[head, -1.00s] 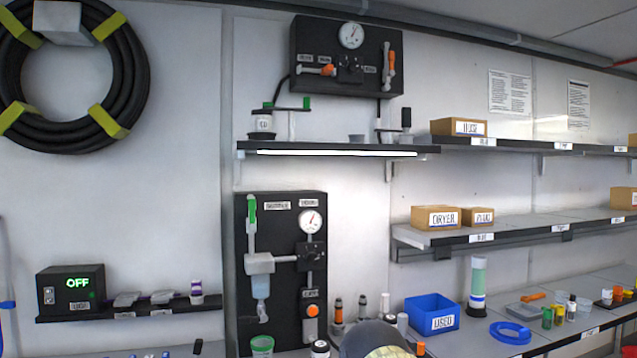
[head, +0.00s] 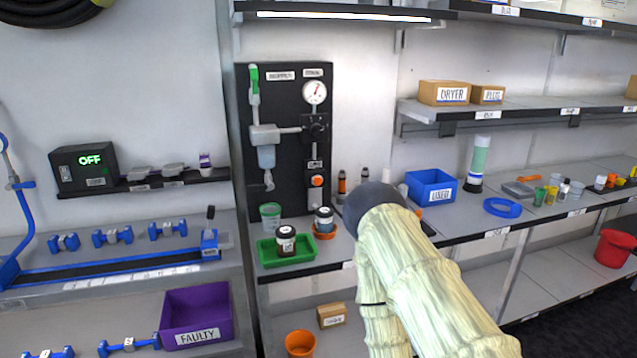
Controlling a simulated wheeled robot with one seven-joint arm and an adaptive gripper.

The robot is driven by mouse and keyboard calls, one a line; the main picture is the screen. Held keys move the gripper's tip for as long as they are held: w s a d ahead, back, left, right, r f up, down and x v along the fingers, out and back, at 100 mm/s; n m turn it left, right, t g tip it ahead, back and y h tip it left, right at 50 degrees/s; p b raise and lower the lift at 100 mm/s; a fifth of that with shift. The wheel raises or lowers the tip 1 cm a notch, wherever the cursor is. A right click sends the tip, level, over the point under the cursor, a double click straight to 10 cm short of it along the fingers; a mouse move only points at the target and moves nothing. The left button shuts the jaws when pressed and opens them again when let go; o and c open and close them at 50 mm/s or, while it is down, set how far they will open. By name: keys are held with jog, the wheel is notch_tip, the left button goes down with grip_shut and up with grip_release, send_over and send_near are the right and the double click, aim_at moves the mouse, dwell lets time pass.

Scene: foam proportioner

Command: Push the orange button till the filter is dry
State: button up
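The orange button (head: 317,181) is a round knob low on the right side of the black wall panel (head: 288,100), under a gauge (head: 314,92) and a black valve. The filter (head: 267,157) is a pale, translucent bowl hanging from a grey block on the panel's left side; I cannot tell whether liquid is in it. A green handle (head: 254,79) points up above it. Below the filter's outlet stands a clear cup with a green rim (head: 270,215). My arm rises from the lower right, its dark bend right of the button and apart from it. My gripper does not show.
A green tray (head: 262,254) with a dark jar (head: 286,241) and an orange dish with another jar (head: 323,220) stand below the panel. A blue bin (head: 431,187) is to the right. A box (head: 82,167) reading OFF sits left.

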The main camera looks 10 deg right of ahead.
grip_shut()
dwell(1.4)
